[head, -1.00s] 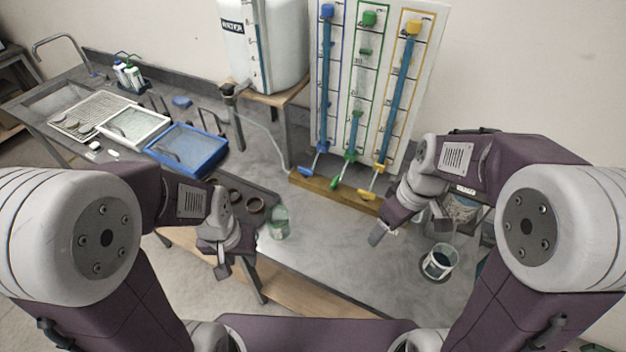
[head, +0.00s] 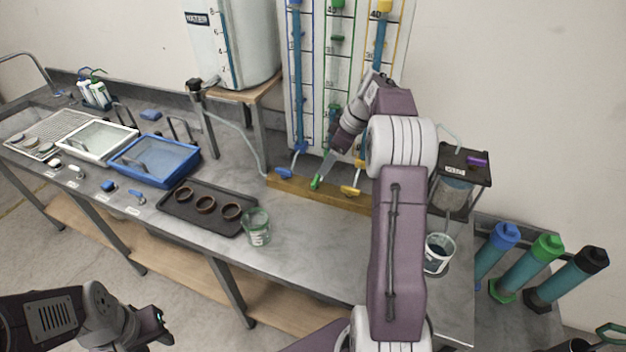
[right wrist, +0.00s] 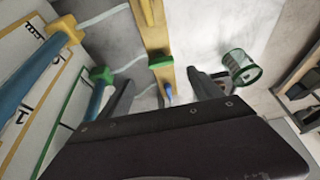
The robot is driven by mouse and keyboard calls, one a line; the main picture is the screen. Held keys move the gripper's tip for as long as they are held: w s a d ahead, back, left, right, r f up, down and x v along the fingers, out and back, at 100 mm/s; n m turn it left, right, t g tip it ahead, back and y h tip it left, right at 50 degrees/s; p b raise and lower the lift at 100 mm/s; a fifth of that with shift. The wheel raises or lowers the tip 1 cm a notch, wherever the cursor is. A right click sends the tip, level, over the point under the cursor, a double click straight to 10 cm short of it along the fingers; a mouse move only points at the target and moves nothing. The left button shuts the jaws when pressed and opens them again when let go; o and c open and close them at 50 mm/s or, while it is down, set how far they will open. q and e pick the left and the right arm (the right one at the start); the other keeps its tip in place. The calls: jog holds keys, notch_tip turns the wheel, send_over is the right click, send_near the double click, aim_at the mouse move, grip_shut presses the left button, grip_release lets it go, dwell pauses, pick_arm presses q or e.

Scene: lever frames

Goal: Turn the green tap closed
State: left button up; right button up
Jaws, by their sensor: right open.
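The green tap (head: 316,182) is the middle one of three taps on a wooden beam at the foot of the gauge panel. My right gripper (head: 325,166) is open, pointing down just above and beside the green tap. In the right wrist view, its two fingers stand apart (right wrist: 160,92), with the green tap (right wrist: 160,61) seen ahead in the gap between them; contact cannot be made out. The blue tap (head: 285,173) is to its left and the yellow tap (head: 351,190) to its right. My left gripper (head: 158,326) is at the bottom left, away from the bench; its jaw opening is unclear.
The wooden beam (head: 260,182) carries the taps. A glass beaker (head: 257,228) and a dark tray (head: 180,213) with rings stand left on the bench. A white cup (head: 437,255) stands right of my right arm. The front middle of the bench is clear.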

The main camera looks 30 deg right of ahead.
aim_at(316, 178)
jog(key=x, duration=0.8)
jog(key=shift+w+a+f, duration=0.1)
jog(key=shift+a+f, duration=0.2)
jog(key=shift+f, duration=0.05)
jog(key=c, duration=1.4)
